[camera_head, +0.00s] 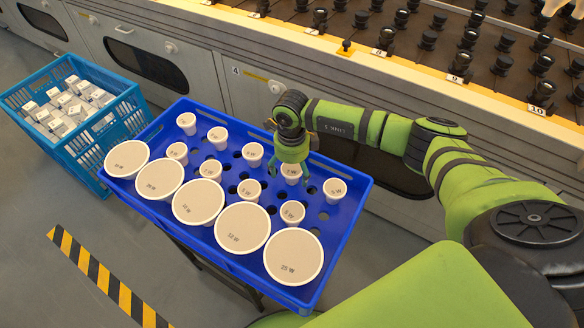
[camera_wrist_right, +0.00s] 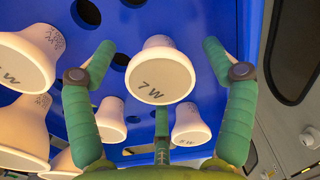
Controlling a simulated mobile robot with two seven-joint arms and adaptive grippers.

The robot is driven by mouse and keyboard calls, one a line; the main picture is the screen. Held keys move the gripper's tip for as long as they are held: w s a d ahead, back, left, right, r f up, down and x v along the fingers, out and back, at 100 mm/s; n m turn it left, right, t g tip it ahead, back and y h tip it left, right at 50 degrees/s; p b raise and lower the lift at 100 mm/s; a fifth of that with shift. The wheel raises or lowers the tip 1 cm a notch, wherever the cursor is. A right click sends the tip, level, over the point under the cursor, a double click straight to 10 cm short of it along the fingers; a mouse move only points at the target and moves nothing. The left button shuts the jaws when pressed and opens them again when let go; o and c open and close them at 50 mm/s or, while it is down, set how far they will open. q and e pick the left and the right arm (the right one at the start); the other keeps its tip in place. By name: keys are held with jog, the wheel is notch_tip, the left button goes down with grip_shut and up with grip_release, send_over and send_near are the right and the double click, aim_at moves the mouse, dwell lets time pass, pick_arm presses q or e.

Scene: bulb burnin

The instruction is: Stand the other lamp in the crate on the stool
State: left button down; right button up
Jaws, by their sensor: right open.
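The dark blue crate (camera_head: 341,240) stands on a stool, its dark legs (camera_head: 213,272) partly visible below. In it stand several white lamps with flat faces up: large ones such as the 25 W lamp (camera_head: 293,256) along the near side and smaller ones behind. My right gripper (camera_head: 290,171) is over the far right part of the crate. In the right wrist view its open fingers (camera_wrist_right: 158,50) are spread on either side of a 7 W lamp (camera_wrist_right: 163,75), apart from it. My left gripper is out of view.
A light blue crate (camera_head: 58,72) full of small white boxes (camera_head: 72,103) stands on the floor at left. Behind is a long rack (camera_head: 400,75) with rows of black sockets (camera_head: 459,62). A cream thing is cut off at top right. A striped floor line (camera_head: 103,275) lies in front.

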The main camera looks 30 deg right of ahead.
notch_tip(320, 180, up, 12)
dwell(0.5)
dwell(0.3)
